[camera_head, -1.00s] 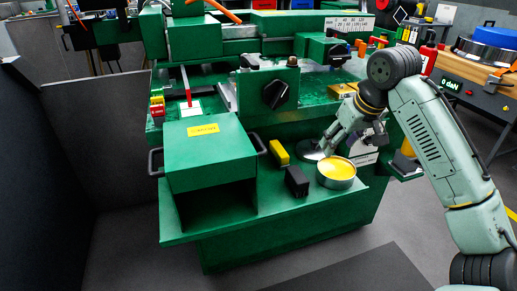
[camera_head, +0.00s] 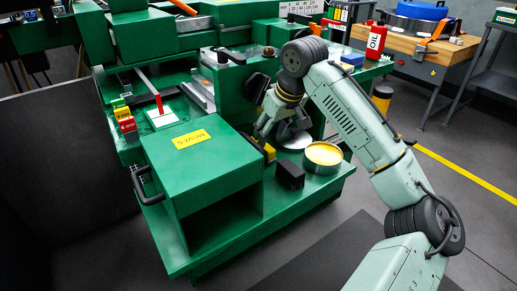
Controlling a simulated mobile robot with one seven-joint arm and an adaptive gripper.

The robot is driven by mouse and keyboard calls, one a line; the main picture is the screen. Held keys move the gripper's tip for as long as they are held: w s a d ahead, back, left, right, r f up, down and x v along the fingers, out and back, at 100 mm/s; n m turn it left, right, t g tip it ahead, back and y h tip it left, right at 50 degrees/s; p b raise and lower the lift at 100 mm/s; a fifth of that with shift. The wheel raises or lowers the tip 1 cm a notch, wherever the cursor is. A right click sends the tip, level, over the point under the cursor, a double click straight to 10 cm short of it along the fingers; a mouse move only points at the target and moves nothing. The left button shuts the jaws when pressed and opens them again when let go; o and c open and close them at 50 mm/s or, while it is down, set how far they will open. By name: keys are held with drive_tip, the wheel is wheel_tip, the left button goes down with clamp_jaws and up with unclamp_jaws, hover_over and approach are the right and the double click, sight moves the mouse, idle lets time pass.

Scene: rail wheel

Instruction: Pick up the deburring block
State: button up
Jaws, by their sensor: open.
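Two small blocks lie on the green shelf (camera_head: 312,192). A yellow block (camera_head: 270,153) is partly hidden behind the green box and my gripper. A black block (camera_head: 290,175) lies in front of it, in full view. No label shows which is the deburring block; the yellow one may be it. My gripper (camera_head: 264,136) points down just above and behind the yellow block. It is open and nothing shows between its fingers. Whether a finger touches the yellow block cannot be told.
The green box marked MOVES (camera_head: 200,152) stands close on the left. A machine with a black knob (camera_head: 258,86) rises behind.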

drive_tip(key=x, duration=0.7)
drive_tip(key=shift+w+a+f, duration=0.15)
drive_tip(key=shift+a+f, duration=0.05)
drive_tip(key=shift+f, duration=0.15)
clamp_jaws()
